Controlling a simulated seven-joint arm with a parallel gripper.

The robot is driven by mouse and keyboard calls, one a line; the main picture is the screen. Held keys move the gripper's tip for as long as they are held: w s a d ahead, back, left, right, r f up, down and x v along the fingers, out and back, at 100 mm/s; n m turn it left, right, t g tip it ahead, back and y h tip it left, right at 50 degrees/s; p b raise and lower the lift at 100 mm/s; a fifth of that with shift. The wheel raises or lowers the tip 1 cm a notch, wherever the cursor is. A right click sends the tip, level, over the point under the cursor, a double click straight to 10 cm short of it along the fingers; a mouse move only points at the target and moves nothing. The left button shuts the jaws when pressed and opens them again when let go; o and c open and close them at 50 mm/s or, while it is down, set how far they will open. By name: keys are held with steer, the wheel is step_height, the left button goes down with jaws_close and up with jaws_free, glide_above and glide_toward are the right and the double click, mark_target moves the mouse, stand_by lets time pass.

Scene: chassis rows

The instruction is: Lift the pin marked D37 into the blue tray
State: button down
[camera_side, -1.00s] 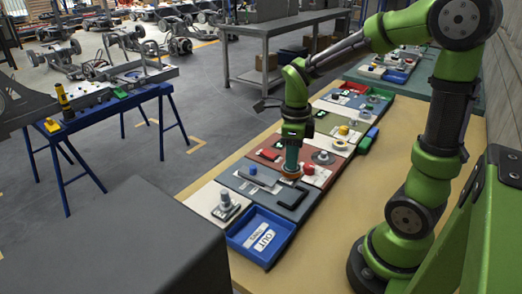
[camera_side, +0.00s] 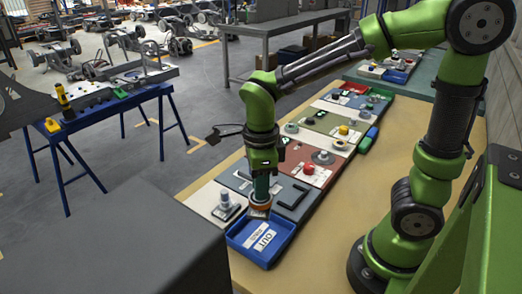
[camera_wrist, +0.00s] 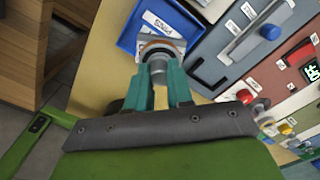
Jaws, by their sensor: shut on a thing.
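My gripper (camera_side: 261,188) points down at the near end of the row of panels. Its teal fingers, also in the wrist view (camera_wrist: 160,82), are shut on a grey pin (camera_wrist: 157,60) with a wide orange-brown rim. In the side view the pin (camera_side: 258,208) hangs at the far edge of the blue tray (camera_side: 287,234). In the wrist view it overlaps the near side of the tray (camera_wrist: 127,38). I cannot tell its exact height above the tray. No D37 marking is readable. White labels, one reading OUT, lie on the tray floor.
A white panel with a grey knob (camera_side: 225,199) lies left of the tray. A grey panel with a black bracket handle (camera_side: 293,197) lies behind it. Further panels carry a red knob (camera_side: 309,168) and a yellow knob (camera_side: 343,130).

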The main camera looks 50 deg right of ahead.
steer(key=shift+f, duration=4.65)
steer(key=c, duration=0.9)
jaws_free()
step_height(320, 180, up, 17)
steer(key=shift+f, duration=0.1)
